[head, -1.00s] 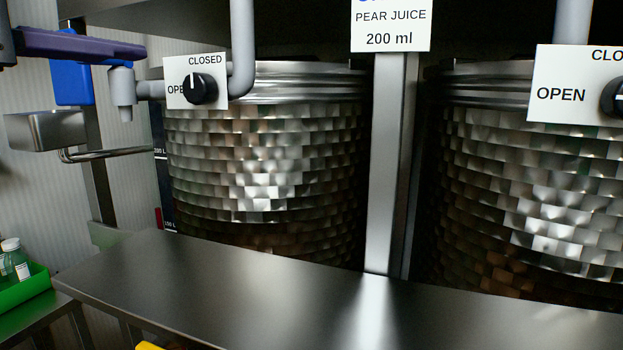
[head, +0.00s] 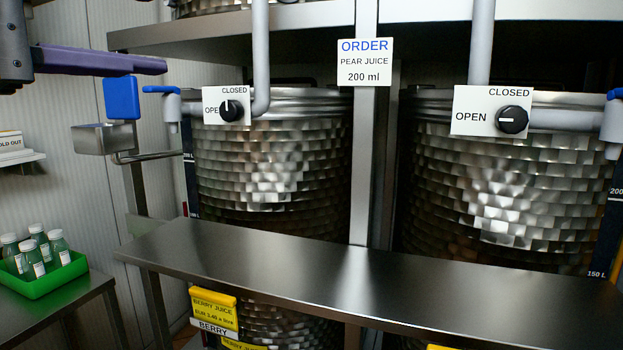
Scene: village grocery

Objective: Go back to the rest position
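Part of my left gripper (head: 100,60) shows at the upper left in the head view, a purple piece on a dark grey link. My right gripper is out of view.
Two dimpled steel tanks (head: 275,170) (head: 500,190) stand behind a bare steel counter (head: 330,270). Their valve knobs (head: 231,110) (head: 511,120) sit on OPEN/CLOSED plates. An order card (head: 365,62) reads pear juice, 200 ml. A green crate (head: 45,283) holds several bottles at left.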

